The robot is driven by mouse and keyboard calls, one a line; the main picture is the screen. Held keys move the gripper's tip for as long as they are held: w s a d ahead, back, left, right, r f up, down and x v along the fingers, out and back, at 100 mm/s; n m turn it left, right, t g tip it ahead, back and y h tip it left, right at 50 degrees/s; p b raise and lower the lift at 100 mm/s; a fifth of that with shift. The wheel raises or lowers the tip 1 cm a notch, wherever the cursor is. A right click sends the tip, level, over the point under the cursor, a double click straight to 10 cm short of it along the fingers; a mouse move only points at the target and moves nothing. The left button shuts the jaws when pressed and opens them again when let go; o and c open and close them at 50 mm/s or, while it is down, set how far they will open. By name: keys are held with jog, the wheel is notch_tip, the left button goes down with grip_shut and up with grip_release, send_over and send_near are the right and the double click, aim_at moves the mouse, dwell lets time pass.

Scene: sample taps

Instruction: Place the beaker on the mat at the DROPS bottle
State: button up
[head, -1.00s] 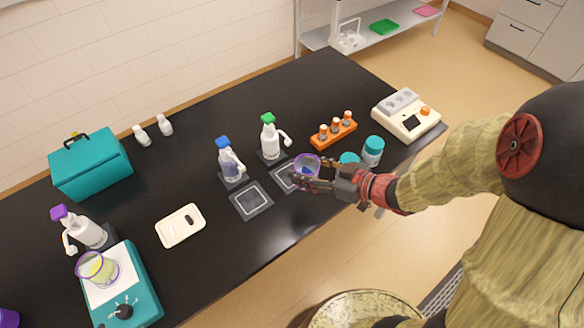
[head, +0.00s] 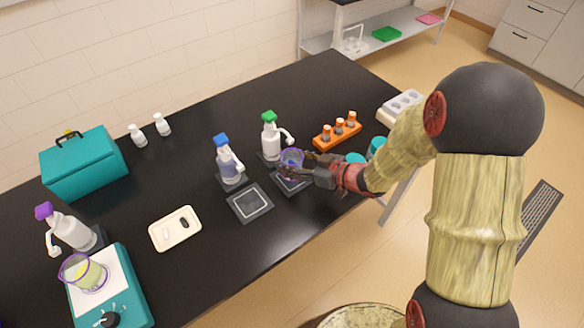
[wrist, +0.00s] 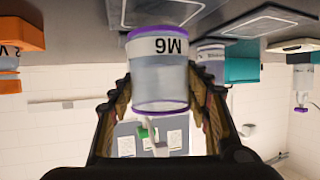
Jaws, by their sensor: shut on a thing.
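My gripper (head: 306,165) is shut on the purple-rimmed clear beaker (head: 291,159). In the wrist view the beaker (wrist: 158,78) shows upside down, marked M6, between the two fingers. In the head view it is in front of the green-capped bottle (head: 270,143), over the far part of that bottle's dark mat (head: 294,186). I cannot tell whether it touches the mat. A blue-capped bottle (head: 228,165) stands to the left, with a second white-outlined mat (head: 250,203) before it. The bottle labels cannot be read, so which one is DROPS is unclear.
An orange vial rack (head: 337,135) and teal-lidded jars (head: 376,147) are near my arm. At left are a white tray (head: 175,229), a teal case (head: 84,165), a purple-capped bottle (head: 70,230) and another beaker (head: 84,273) on a teal device.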

jog(key=shift+f, duration=0.9)
jog(key=shift+f, duration=0.15)
jog(key=o, duration=1.3)
jog(key=shift+o, duration=0.2)
